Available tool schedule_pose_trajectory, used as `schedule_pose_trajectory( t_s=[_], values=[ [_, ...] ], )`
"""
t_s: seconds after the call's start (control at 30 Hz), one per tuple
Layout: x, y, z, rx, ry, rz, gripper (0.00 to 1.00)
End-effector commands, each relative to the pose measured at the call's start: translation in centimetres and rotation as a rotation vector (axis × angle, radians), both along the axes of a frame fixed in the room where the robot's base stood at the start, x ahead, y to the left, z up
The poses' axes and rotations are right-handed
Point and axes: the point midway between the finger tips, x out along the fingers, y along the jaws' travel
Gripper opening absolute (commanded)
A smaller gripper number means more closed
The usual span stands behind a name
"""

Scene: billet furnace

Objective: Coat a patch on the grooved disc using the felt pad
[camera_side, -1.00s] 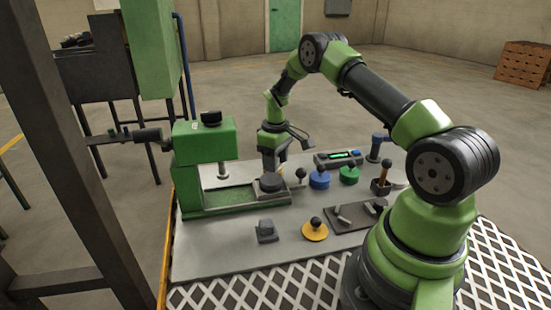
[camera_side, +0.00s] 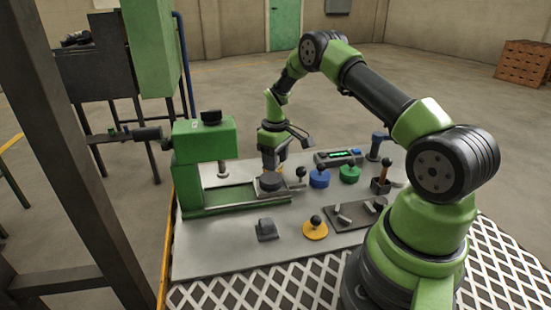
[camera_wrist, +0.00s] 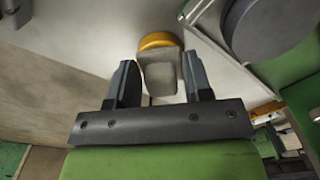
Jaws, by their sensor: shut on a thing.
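The grooved disc (camera_side: 271,182) is a dark grey round piece on a light plate at the right end of the green press. Part of it shows at the upper right of the wrist view (camera_wrist: 265,22). Grooves cannot be made out. My gripper (camera_side: 272,166) is just behind the disc in the side view. In the wrist view my gripper (camera_wrist: 160,85) is shut on a pale grey block with a rounded yellow end, which looks like the felt pad (camera_wrist: 160,68). In the wrist view the pad is left of the disc and apart from it.
The green press (camera_side: 205,140) stands left of my gripper. Blue (camera_side: 319,179) and green (camera_side: 349,174) knobbed pieces stand to the right. A yellow knobbed disc (camera_side: 315,230), a dark block (camera_side: 266,230) and a dark tray (camera_side: 345,222) lie in front.

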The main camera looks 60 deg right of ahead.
Motion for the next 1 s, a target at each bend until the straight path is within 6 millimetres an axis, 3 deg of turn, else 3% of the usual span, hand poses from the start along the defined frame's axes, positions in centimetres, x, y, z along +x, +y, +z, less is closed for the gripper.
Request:
schedule_pose_trajectory(
  t_s=[0.8,1.0],
  values=[
    [0.0,0.0,6.2,-0.001,0.000,0.002,0.27],
    [0.0,0.0,7.0,0.000,0.001,0.001,0.27]
  ],
)
